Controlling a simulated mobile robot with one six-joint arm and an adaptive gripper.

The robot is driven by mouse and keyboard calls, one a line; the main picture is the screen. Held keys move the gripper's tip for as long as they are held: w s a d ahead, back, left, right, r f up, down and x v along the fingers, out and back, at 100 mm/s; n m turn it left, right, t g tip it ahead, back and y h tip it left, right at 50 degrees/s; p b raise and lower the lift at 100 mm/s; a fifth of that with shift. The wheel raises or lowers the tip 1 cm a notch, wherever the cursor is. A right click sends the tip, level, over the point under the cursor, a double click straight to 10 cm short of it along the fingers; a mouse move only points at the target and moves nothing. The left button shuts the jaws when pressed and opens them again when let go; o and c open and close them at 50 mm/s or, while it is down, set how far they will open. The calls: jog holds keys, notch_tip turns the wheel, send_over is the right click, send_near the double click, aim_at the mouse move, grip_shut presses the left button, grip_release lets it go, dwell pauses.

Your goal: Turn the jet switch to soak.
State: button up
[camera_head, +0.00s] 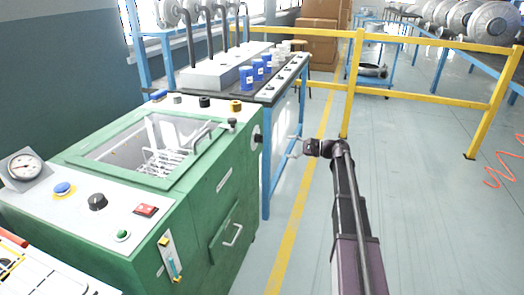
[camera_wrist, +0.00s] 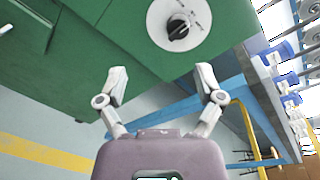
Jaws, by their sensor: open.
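A rotary switch, a black knob on a round white dial plate, sits on the green machine's side panel; I take it to be the jet switch (camera_wrist: 179,27). In the head view it shows edge-on at the machine's right end (camera_head: 257,138). Its small dial markings are too small to read, so I cannot tell its setting. My gripper (camera_wrist: 161,80) is open and empty, fingers apart, pointing toward the panel. The knob lies above and slightly right of the gap between the fingertips in the wrist view. In the head view my gripper (camera_head: 292,146) is right of the switch, apart from it.
The green washer-like machine (camera_head: 215,205) has other knobs and buttons on top and a windowed lid. A blue-framed bench (camera_head: 266,190) with blue and white cups stands behind. A yellow rail (camera_head: 420,99) crosses the back right.

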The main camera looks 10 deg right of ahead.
aim_at(262, 139)
jog(key=w+d, duration=0.1)
jog(key=d+m+t+b, duration=0.1)
jog(key=shift+w+d+f+y, duration=0.2)
jog(key=shift+w+d+y, duration=0.15)
jog(key=shift+w+y, duration=0.05)
jog(key=shift+a, duration=0.1)
jog(key=x, duration=1.3)
jog(key=shift+w+a, duration=0.25)
jog(key=shift+a, duration=0.05)
jog(key=c, duration=1.2)
